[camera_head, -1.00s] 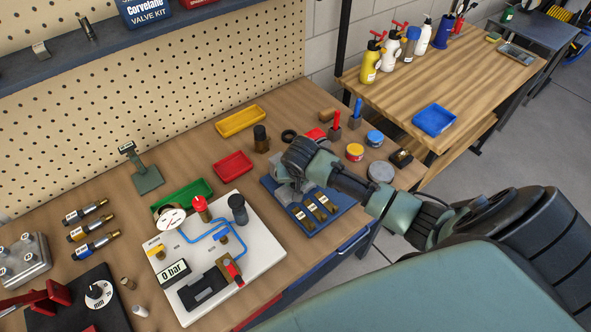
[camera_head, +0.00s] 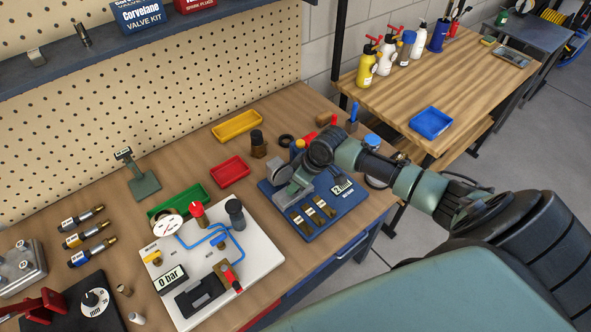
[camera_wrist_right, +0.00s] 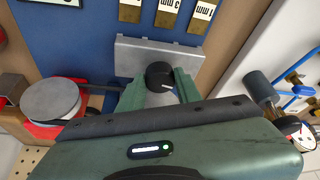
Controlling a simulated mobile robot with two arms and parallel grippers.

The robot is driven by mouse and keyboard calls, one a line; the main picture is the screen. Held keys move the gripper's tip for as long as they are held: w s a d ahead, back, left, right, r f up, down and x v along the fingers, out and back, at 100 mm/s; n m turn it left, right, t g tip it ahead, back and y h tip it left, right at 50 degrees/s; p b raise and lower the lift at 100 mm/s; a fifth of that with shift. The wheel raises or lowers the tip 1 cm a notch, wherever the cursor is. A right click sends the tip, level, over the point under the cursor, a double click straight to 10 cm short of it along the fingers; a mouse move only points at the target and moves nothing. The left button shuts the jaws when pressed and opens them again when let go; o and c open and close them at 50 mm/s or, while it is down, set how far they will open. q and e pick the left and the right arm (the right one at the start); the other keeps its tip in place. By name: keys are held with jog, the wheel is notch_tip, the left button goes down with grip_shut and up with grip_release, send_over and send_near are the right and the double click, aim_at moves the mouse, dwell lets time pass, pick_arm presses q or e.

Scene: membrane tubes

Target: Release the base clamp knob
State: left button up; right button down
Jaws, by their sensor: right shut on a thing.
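The base clamp is a light grey metal block (camera_wrist_right: 131,56) on a blue board (camera_wrist_right: 75,40) in the right wrist view. Its round black knob (camera_wrist_right: 159,75) with a white mark sits between the two green fingers of my right gripper (camera_wrist_right: 160,88). The fingers are shut on the knob's sides. In the head view my right gripper (camera_head: 291,189) is over the left part of the blue board (camera_head: 330,228), and it hides the knob. My left gripper is not in view.
Several brass-coloured labelled blocks (camera_head: 301,221) lie on the board close by. A white panel (camera_head: 262,254) with a gauge, blue tubing and valves is to the left. Red (camera_head: 230,171) and yellow (camera_head: 237,125) trays lie behind. A round grey item (camera_wrist_right: 52,102) is beside the gripper.

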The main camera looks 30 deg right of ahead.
jog(key=shift+w+d+n+g+y+b, duration=0.1)
jog(key=shift+n+g+y+b, duration=0.25)
jog(key=shift+n, duration=0.75)
jog(key=c, duration=1.3)
grip_release()
jog(key=shift+o, duration=0.2)
jog(key=b+v, duration=0.2)
jog(key=v, duration=0.6)
jog(key=shift+f, duration=0.1)
